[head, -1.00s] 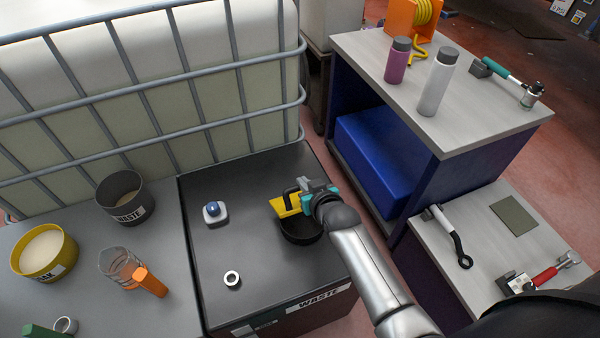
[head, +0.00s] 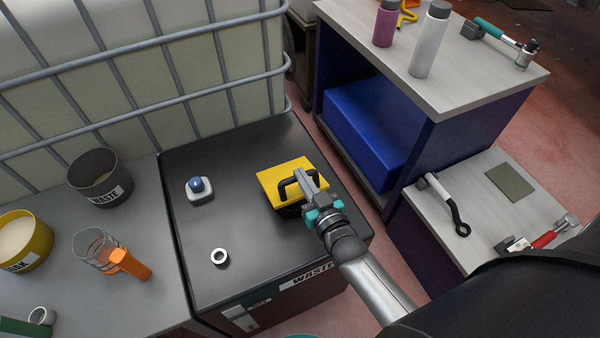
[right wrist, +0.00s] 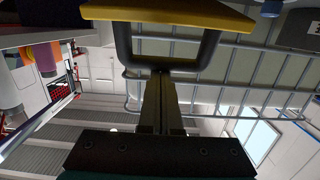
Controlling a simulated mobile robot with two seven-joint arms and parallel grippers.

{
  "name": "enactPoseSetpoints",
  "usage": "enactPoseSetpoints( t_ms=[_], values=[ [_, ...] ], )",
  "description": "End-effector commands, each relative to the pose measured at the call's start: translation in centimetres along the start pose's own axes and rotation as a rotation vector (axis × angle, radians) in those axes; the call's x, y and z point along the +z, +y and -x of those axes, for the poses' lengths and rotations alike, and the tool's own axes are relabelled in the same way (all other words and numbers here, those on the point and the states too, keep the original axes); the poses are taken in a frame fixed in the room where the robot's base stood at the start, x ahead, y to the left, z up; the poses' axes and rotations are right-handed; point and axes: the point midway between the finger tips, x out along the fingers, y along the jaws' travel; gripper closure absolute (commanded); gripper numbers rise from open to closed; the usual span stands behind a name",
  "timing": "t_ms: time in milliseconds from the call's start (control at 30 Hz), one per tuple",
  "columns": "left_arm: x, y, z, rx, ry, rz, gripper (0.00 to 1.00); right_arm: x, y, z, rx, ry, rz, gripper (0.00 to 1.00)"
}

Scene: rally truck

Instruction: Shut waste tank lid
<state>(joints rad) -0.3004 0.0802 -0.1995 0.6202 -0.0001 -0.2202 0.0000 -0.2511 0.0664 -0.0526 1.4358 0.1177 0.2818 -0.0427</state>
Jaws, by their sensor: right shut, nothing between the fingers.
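The waste tank (head: 235,290) is a dark box with a WASTE label on its front. Its yellow lid (head: 277,176) now lies over the round black opening collar (head: 288,211), part of which shows below the lid's near edge. I cannot tell whether the lid sits fully flat. A black loop handle (head: 284,189) stands on the lid. My right gripper (head: 303,180) is shut and empty, its fingertips at the handle. The right wrist view shows the closed fingers (right wrist: 161,78) against or very close to the handle's bar (right wrist: 165,66), with the yellow lid (right wrist: 170,12) beyond. My left gripper is out of view.
On the tank top are a white block with a blue knob (head: 199,190) and a small ring (head: 219,257). Left are a dark WASTE bucket (head: 98,178), a yellow bucket (head: 22,242) and a clear jug (head: 98,250). A caged tank (head: 120,80) stands behind, workbenches right.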

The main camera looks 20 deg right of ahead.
Motion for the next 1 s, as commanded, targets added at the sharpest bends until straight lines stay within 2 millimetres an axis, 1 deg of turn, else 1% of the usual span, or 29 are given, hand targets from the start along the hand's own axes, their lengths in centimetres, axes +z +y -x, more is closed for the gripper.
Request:
enactPoseSetpoints(
  t_ms=[33, 333, 567, 667, 867, 1000],
  values=[
    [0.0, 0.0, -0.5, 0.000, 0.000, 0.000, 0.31, 0.6, 0.0, 0.3, 0.000, -0.001, 0.000, 1.00],
    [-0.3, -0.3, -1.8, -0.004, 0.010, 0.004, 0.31, 3.2, 0.1, 1.7, 0.000, -0.003, 0.000, 1.00],
    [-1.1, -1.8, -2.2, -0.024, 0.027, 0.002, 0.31, 4.3, 0.1, 2.2, 0.000, -0.002, 0.000, 1.00],
    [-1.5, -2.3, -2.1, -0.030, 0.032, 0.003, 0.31, 4.2, 0.1, 2.2, 0.000, -0.001, 0.000, 1.00],
    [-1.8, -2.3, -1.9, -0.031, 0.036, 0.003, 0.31, 3.9, 0.1, 2.1, 0.000, 0.000, 0.000, 1.00],
    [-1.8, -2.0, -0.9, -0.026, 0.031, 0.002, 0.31, 2.8, 0.2, 1.9, 0.000, 0.000, 0.000, 1.00]
  ],
)
